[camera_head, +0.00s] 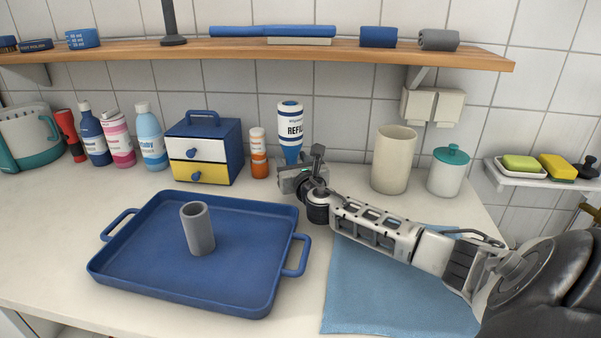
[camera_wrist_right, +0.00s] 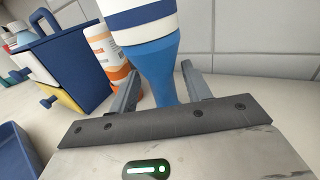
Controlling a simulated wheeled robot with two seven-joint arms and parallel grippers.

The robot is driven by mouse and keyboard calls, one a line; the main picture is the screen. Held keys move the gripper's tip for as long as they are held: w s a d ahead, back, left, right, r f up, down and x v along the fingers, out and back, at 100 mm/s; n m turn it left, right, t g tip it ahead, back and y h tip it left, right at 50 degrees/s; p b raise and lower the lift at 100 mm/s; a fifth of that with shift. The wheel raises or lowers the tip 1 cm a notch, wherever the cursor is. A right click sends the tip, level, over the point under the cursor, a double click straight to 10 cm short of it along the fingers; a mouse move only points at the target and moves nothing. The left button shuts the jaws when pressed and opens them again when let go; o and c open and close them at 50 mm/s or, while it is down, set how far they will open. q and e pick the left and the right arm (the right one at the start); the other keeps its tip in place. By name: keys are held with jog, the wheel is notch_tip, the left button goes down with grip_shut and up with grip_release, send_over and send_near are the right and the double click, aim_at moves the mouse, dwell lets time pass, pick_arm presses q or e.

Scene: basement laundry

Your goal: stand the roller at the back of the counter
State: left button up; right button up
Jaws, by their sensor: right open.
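The roller (camera_head: 290,125), a white and blue cylinder with a blue tapered lower part and a label reading REFILL, stands upright at the back of the counter (camera_head: 50,220), near the tiled wall. My right gripper (camera_head: 291,172) is low at its base. In the right wrist view the blue lower part of the roller (camera_wrist_right: 158,65) shows between the two spread fingers of the right gripper (camera_wrist_right: 160,85), with no clear grip on it. The foot of the roller is hidden by the gripper. My left gripper is not in view.
An orange-and-white bottle (camera_head: 258,155) and a small drawer box (camera_head: 205,125) stand left of the roller. A beige canister (camera_head: 393,160) and a teal-lidded jar (camera_head: 447,172) stand right. A blue tray (camera_head: 255,295) holds a grey tube (camera_head: 198,230). A wooden shelf (camera_head: 240,53) runs above.

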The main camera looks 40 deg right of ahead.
jog(key=v, duration=1.1)
jog(key=shift+s, duration=0.1)
